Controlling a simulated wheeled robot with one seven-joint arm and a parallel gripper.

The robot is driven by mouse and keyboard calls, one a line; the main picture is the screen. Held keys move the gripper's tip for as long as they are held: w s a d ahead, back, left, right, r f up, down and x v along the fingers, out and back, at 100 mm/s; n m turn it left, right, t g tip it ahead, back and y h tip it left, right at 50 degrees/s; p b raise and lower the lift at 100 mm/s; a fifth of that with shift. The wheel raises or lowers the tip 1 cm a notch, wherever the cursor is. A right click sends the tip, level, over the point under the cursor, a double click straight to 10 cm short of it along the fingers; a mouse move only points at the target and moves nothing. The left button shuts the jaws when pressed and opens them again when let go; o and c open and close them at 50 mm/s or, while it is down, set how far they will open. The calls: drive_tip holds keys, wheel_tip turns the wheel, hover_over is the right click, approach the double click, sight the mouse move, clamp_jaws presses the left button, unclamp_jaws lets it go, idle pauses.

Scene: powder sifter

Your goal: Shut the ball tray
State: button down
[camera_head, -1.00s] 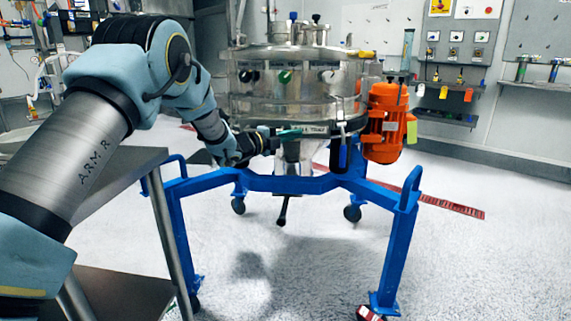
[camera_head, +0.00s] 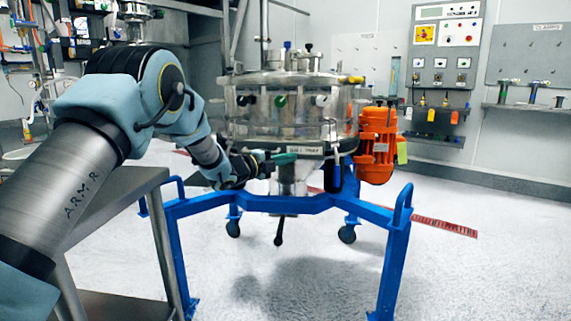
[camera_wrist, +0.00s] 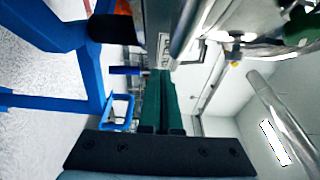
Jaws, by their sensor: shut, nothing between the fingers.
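The powder sifter (camera_head: 290,108) is a round steel and clear drum on a blue wheeled frame. The ball tray (camera_head: 308,151) shows as a dark band with a pale label low on its front. A dark upright handle (camera_head: 335,176) hangs at its right. My gripper (camera_head: 286,159) is shut and empty, its green fingertips at the left part of the tray front, just left of the label. I cannot tell whether they touch it. How far the tray stands out is unclear.
The blue frame (camera_head: 270,204) spreads below the drum, with a raised blue loop at each side. An orange motor (camera_head: 377,145) is at the drum's right. A grey metal table (camera_head: 110,200) stands under my arm at left. The floor ahead is clear.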

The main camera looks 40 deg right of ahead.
drive_tip(key=a, duration=1)
drive_tip(key=shift+w+a, duration=0.2)
drive_tip(key=shift+s+f, duration=0.1)
